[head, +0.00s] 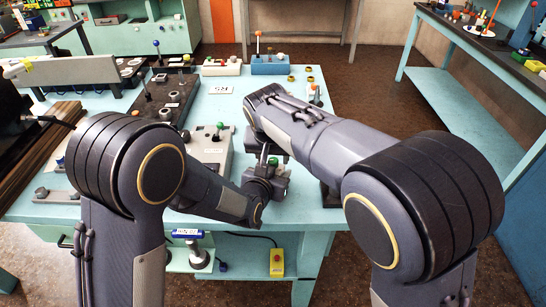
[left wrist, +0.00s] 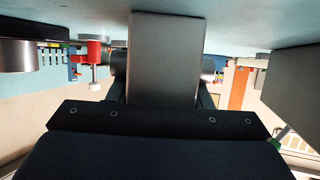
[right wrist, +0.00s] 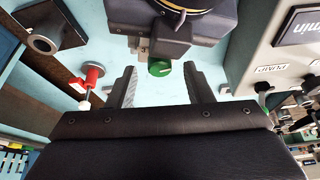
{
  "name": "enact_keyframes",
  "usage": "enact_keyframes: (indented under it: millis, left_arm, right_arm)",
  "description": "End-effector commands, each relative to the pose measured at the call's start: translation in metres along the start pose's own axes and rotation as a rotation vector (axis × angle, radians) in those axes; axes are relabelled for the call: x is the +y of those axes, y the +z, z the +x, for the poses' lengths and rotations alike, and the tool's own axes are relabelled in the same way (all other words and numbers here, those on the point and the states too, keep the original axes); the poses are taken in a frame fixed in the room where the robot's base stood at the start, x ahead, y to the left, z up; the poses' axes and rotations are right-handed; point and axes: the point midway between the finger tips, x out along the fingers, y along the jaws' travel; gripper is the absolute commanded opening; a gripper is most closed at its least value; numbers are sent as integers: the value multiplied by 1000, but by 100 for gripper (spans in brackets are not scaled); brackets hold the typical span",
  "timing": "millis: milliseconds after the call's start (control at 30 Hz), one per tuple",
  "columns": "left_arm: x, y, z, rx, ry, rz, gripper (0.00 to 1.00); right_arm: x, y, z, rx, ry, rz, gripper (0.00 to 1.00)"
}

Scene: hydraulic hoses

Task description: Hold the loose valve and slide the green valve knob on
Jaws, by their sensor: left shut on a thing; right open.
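My left gripper (head: 262,186) is shut on a grey block, the loose valve (left wrist: 166,60), which fills the middle of the left wrist view. In the head view the valve (head: 280,182) is partly hidden at the table's front edge. A green knob (head: 273,161) shows just above the valve. In the right wrist view the green knob (right wrist: 159,69) lies between the spread fingers of my right gripper (right wrist: 160,86), with gaps at both sides. A small grey part of the valve touches or overlaps the knob there; I cannot tell whether the knob is seated.
A grey control box (head: 212,150) with a green-tipped lever stands left of the grippers. A dark plate with fittings (head: 165,100) lies farther left. A red-and-white fitting (right wrist: 91,78) shows in the right wrist view. A yellow switch box (head: 277,262) hangs below the table front.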

Motion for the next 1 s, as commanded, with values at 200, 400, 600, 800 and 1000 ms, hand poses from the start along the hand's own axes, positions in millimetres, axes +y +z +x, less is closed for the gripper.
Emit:
enact_keyframes:
  millis: [200, 400, 600, 800, 1000]
  left_arm:
    - [0, -1, 0, 2, 0, 0, 12]
    - [0, -1, 0, 2, 0, 0, 12]
    - [0, -1, 0, 2, 0, 0, 12]
    - [0, -1, 0, 2, 0, 0, 12]
    - [0, -1, 0, 2, 0, 0, 12]
  right_arm:
    - [0, 0, 11, -1, 0, 1, 46]
    - [0, 0, 11, -1, 0, 1, 46]
    - [0, 0, 11, -1, 0, 1, 23]
    - [0, 0, 11, 0, 0, 1, 1]
    - [0, 0, 11, -1, 10, 23, 1]
